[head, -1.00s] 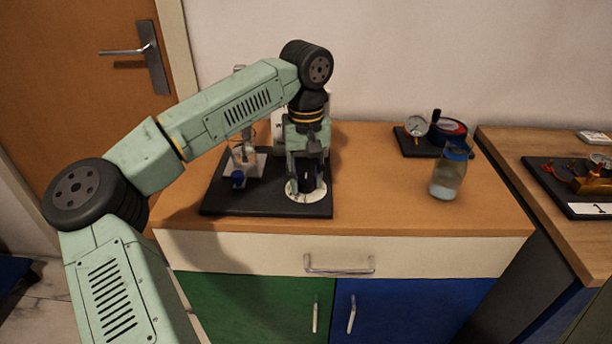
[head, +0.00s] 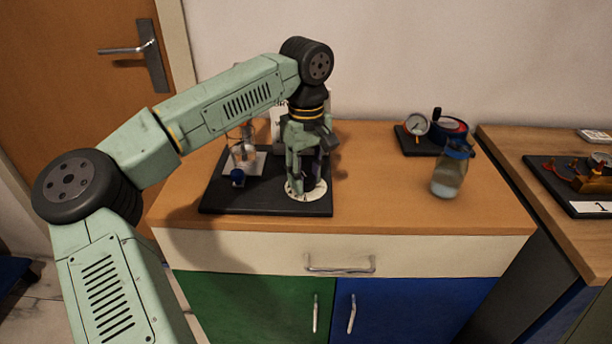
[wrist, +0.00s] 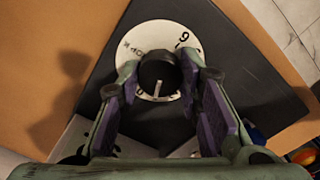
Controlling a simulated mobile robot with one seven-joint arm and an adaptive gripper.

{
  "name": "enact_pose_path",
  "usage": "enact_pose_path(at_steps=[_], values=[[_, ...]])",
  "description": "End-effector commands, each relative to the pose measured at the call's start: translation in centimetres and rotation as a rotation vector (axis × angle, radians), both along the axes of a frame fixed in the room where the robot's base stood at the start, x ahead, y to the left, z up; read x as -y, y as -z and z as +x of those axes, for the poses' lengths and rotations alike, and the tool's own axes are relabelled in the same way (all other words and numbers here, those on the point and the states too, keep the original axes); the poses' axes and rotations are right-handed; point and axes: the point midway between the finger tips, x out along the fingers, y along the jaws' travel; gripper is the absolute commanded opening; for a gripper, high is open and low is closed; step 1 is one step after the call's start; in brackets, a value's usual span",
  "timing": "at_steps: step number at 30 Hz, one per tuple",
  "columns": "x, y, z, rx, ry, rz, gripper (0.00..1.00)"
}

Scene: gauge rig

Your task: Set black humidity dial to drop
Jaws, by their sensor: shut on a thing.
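The black humidity dial (wrist: 158,75) is a round knob with a white pointer line, on a white scale disc (wrist: 155,36) lying on a black base board (wrist: 215,60). In the wrist view the pointer line points down the picture, toward my gripper's palm. My gripper (wrist: 159,80) is shut on the knob from above, one finger on each side. In the head view my gripper (head: 305,185) stands over the disc (head: 292,196) and hides the knob.
A jar (head: 449,172) and a pressure gauge (head: 416,125) stand further right on the wooden top. The space between board and jar is clear.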

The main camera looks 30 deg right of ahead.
Motion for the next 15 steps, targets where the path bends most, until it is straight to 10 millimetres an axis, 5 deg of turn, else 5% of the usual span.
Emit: enact_pose_path(at_steps=[15], values=[[-0.01,0.00,0.09,0.002,-0.492,-0.001,0.04]])
